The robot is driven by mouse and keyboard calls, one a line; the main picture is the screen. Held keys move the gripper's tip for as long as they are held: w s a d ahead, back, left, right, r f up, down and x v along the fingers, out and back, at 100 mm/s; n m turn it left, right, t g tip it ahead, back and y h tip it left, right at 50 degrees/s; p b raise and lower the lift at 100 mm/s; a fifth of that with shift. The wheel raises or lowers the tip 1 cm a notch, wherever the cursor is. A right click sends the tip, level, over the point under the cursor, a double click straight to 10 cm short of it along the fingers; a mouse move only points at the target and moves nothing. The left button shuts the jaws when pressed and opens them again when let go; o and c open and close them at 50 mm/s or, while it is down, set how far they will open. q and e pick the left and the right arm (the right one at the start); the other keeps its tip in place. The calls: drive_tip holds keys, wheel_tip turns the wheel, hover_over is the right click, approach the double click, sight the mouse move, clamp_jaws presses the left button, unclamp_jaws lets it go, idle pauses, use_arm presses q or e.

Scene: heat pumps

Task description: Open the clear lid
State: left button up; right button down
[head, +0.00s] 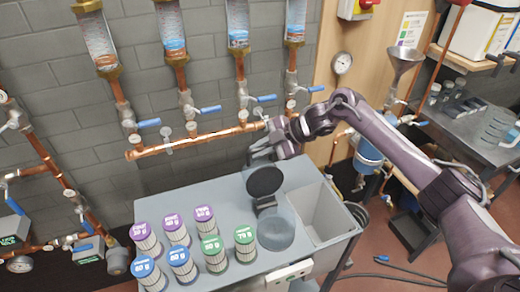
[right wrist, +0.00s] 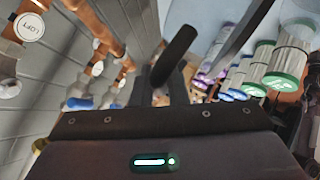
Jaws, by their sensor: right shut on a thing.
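The lid looks dark rather than clear from here. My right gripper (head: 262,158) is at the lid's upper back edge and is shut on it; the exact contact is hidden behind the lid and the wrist. In the right wrist view a dark rounded bar (right wrist: 174,56) stands just beyond the fingers; I cannot tell which part it is. My left gripper is in neither view.
Several filter cartridges with purple, blue and green (head: 244,238) caps stand left of the vessel on the bench (head: 170,205). An open sink (head: 322,213) lies to its right. Copper pipes with blue valve handles (head: 265,98) run along the wall behind the arm.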

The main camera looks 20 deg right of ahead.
drive_tip(key=shift+w, duration=0.3)
drive_tip(key=c, duration=1.4)
unclamp_jaws()
drive_tip(key=shift+c, duration=0.2)
drive_tip(key=shift+s+d+r, duration=0.1)
drive_tip(key=shift+d, duration=0.2)
drive_tip(key=b+v, duration=0.2)
drive_tip(key=v, duration=0.4)
drive_tip(key=shift+s+d+r, duration=0.1)
drive_tip(key=shift+s+d+r+b, duration=0.1)
drive_tip(key=shift+d+r+b, duration=0.1)
drive_tip(key=shift+r+b, duration=0.1)
